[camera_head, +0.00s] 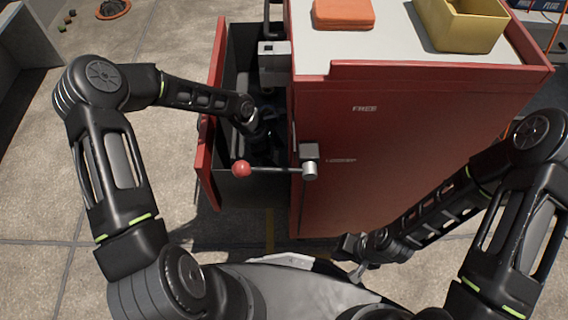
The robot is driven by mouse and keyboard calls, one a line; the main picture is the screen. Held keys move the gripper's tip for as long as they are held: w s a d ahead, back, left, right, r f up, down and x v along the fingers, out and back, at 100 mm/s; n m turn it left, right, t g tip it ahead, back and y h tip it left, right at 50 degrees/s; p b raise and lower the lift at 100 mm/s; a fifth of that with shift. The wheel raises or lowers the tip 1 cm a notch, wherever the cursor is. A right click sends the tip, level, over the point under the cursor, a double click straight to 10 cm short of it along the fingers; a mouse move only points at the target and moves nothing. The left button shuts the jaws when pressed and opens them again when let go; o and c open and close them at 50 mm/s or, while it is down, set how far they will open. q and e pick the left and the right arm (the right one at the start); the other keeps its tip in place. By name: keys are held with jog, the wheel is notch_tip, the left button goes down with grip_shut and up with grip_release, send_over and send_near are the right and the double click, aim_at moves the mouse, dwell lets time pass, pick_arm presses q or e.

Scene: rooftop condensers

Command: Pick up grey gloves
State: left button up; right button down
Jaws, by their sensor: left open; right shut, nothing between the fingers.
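No grey gloves can be made out; the inside of the open drawer is dark and partly covered by my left arm. The red-fronted drawer (209,168) is pulled out to the left of the red cabinet. My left gripper (264,145) reaches down into this drawer, open, its fingers hard to separate from the dark interior. I cannot tell whether it touches anything. My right gripper (358,258) is shut and empty, low in front of the cabinet's lower edge.
The red cabinet (400,140) has a grey top carrying an orange box (343,12) and a yellow bin (460,28). A lever with a red knob (241,168) crosses the near side of the drawer.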

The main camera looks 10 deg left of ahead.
pick_arm(q)
jog(key=shift+w+d+f, duration=0.1)
jog(key=shift+d+f, duration=0.2)
jog(key=shift+f, duration=0.2)
jog(key=shift+c, duration=0.3)
jog(key=c, duration=1.4)
jog(key=shift+r, duration=0.1)
jog(key=shift+r, duration=0.45)
jog(key=shift+a+r+p, duration=0.2)
jog(key=shift+p, duration=0.2)
jog(key=a, duration=0.2)
jog(key=s+a+p, duration=0.1)
jog(key=shift+a, duration=0.35)
notch_tip(320, 180, up, 14)
jog(key=p, duration=0.3)
jog(key=shift+d+f, duration=0.1)
jog(key=shift+f, duration=0.1)
